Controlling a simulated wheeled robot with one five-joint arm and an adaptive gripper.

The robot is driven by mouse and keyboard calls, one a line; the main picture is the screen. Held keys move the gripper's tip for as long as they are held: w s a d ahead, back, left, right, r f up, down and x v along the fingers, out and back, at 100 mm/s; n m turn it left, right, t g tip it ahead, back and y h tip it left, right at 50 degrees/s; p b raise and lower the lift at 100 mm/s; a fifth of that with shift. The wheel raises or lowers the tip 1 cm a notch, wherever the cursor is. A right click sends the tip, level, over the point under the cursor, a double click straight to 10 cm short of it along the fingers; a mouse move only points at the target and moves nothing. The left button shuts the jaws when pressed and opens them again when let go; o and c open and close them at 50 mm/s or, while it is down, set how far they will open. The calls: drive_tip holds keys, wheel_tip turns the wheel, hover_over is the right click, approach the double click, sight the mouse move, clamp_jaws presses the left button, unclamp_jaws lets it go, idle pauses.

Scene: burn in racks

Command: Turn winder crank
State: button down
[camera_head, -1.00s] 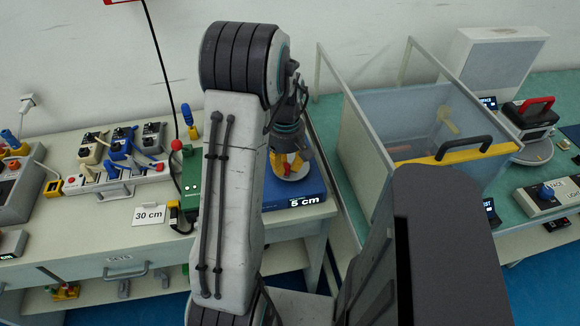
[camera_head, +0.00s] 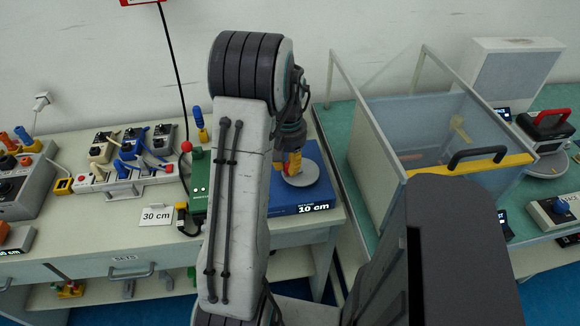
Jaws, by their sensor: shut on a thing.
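The winder is a blue box (camera_head: 308,201) on the left bench, partly hidden behind my arm. Its front label reads "10 cm". A pale round disc (camera_head: 305,174) sits on its top. My gripper (camera_head: 291,166) points down over the disc, with yellow and red showing at its fingers. It is shut on the winder crank, whose handle is mostly hidden by the fingers and my arm.
A green unit (camera_head: 198,180) with a red knob stands left of my arm, by a "30 cm" card (camera_head: 156,215). A row of small black, blue and cream devices (camera_head: 130,148) is further left. A clear-walled tank (camera_head: 400,130) with a yellow edge stands right.

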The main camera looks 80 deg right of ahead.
drive_tip(key=m, duration=0.3)
drive_tip(key=shift+w+d+f, duration=0.1)
drive_tip(key=shift+w+d, duration=0.25)
drive_tip(key=shift+d, duration=0.05)
drive_tip(key=m, duration=0.2)
drive_tip(key=d+m, duration=0.1)
drive_tip(key=shift+m, duration=0.4)
drive_tip(key=shift+d+m, duration=0.35)
drive_tip(key=shift+m, duration=0.55)
drive_tip(key=shift+d+m, duration=0.35)
drive_tip(key=shift+m, duration=0.55)
drive_tip(key=shift+s+d+m, duration=0.1)
drive_tip(key=shift+d+m, duration=0.15)
drive_tip(key=shift+m, duration=0.55)
drive_tip(key=shift+s+d+m+p, duration=0.15)
drive_tip(key=shift+d+m+p, duration=0.2)
drive_tip(key=shift+m, duration=0.65)
drive_tip(key=c, duration=1.1)
unclamp_jaws()
wheel_tip(320, 180, up, 12)
drive_tip(key=shift+r, duration=0.1)
